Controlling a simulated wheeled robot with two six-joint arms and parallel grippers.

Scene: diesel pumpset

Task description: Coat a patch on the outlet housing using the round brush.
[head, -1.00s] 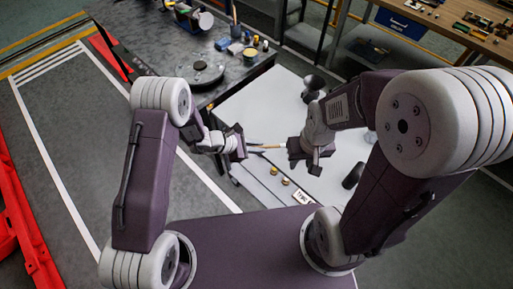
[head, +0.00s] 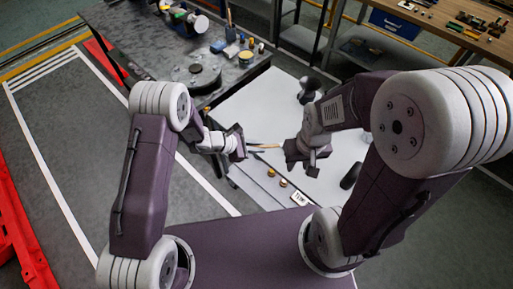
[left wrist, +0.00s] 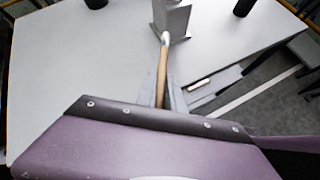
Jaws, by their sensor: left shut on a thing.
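My left gripper (head: 243,143) is shut on the wooden handle of the round brush (head: 264,146). In the left wrist view the brush (left wrist: 162,75) points up and away from the jaws, with a pale tip end.
The white table (head: 245,105) also holds a dark object (head: 310,88), a black cylinder (head: 351,176) and small brass pieces (head: 271,173). A dark bench (head: 135,45) with tools stands at the back left. Open floor lies left of my left arm.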

